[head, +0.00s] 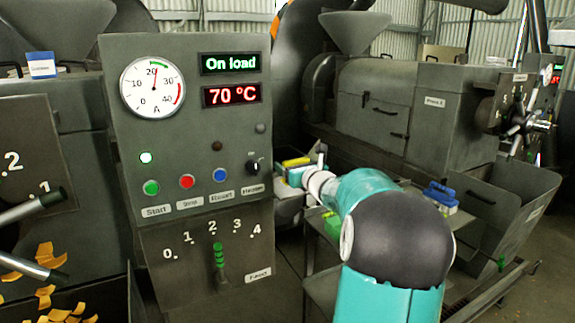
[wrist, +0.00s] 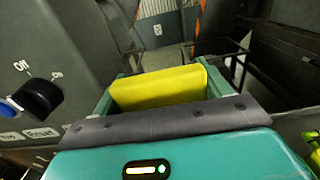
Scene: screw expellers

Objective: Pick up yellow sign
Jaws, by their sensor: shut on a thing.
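The yellow sign (wrist: 158,88) sits between the fingers of my gripper (wrist: 155,92) in the wrist view. It looks like a flat yellow block, and its lower part is hidden by the gripper body. In the head view a small yellow piece of the sign (head: 297,161) shows at the far end of my teal arm, beside the control panel. My gripper (head: 296,172) is small and partly hidden there. It is shut on the sign and holds it.
The grey control panel (head: 190,120), with a gauge, buttons and a green lever (head: 219,258), stands close at left. A grey press (head: 375,110) is behind at right. A blue object (head: 440,194) lies right of my arm. A black knob (wrist: 38,97) is left of my gripper.

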